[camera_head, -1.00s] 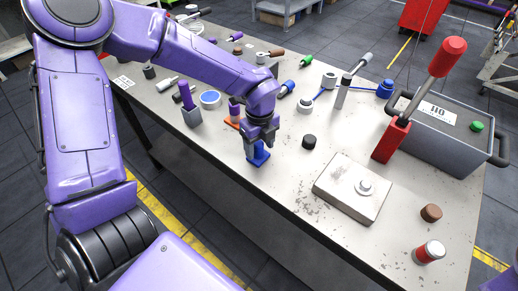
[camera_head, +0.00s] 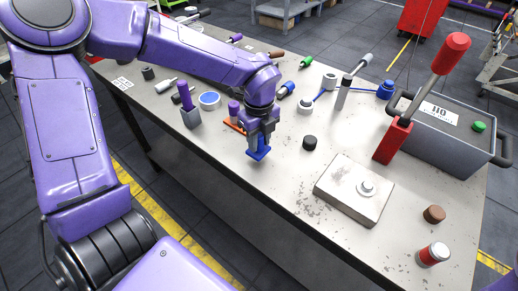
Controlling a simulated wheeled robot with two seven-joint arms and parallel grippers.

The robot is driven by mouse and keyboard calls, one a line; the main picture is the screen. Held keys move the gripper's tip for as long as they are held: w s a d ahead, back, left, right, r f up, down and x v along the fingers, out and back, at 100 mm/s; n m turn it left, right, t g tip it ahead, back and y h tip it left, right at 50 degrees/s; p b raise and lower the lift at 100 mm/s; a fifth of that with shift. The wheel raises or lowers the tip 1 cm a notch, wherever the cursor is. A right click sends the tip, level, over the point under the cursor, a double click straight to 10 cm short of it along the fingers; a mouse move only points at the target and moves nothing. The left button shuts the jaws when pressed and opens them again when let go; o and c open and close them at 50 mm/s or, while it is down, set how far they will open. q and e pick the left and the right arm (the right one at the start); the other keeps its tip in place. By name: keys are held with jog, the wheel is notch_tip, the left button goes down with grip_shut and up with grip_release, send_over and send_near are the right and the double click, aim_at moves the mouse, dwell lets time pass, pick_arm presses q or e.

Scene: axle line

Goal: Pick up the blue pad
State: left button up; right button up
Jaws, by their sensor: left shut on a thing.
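The blue pad (camera_head: 258,153) is at the near left side of the workbench. My left gripper (camera_head: 259,143) points down from above and is shut on the pad's upper part. The pad's lower part shows below the fingers and looks slightly tilted. I cannot tell for sure how far it is from the bench top. My right gripper is not in view.
A grey metal block (camera_head: 353,190) and a black cap (camera_head: 309,142) stand to the right of the pad. An orange-based purple piece (camera_head: 234,112) and a grey holder (camera_head: 190,117) are close on the left. A red-handled lever (camera_head: 392,141) rises beside a grey case (camera_head: 445,140).

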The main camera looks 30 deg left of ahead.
pick_arm(q)
jog(key=s+d+r+b, duration=0.4)
jog(key=s+d+r, duration=0.3)
jog(key=d, duration=0.5)
notch_tip(320, 180, up, 3)
jog(key=shift+s+f, duration=0.15)
